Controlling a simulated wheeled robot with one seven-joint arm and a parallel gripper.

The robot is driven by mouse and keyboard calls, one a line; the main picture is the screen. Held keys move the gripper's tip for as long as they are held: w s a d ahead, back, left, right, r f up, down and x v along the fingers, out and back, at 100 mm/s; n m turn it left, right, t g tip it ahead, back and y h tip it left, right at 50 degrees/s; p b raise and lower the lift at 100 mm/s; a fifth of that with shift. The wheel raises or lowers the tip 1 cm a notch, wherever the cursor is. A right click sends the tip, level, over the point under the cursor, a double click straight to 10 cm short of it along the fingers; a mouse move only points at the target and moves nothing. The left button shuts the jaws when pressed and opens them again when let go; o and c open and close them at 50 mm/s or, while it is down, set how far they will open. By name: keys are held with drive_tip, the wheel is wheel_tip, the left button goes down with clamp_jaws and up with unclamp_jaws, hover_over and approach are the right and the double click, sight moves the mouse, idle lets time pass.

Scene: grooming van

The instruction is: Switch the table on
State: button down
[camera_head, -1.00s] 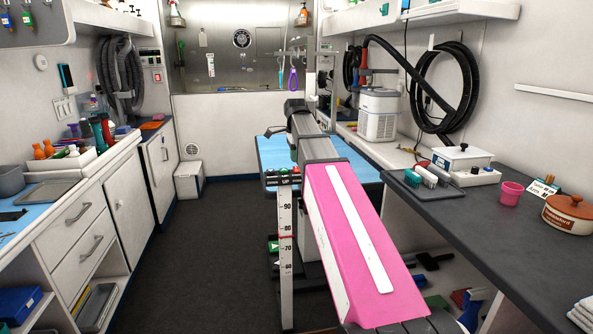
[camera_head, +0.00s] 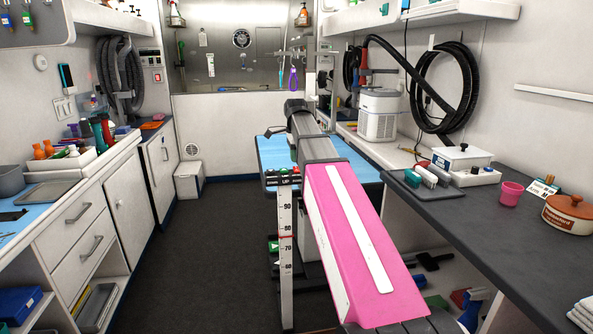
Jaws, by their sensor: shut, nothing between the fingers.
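The grooming table has a blue top (camera_head: 272,152), partly hidden behind my pink and grey arm. At its near edge is a dark control panel (camera_head: 283,177) with a row of small buttons, one green and one red, and a label reading "UP". Other labels are too small to read. A white height scale (camera_head: 286,232) hangs below the panel. My arm reaches forward over the table. My gripper (camera_head: 294,149) shows only as a small dark part beside the grey link, above and behind the panel. It is shut and empty; its fingertips are largely hidden, and I cannot tell whether they touch anything.
On the right is a dark counter (camera_head: 459,230) with a pink cup (camera_head: 511,193), a lidded pot (camera_head: 570,214) and a white box (camera_head: 461,157). White drawers and cabinets (camera_head: 78,225) line the left. The dark floor (camera_head: 215,240) between is clear.

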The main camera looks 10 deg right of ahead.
sight(296, 167)
drive_tip(key=shift+f, duration=1.25)
idle(0.8)
drive_tip(key=shift+r, duration=3.5)
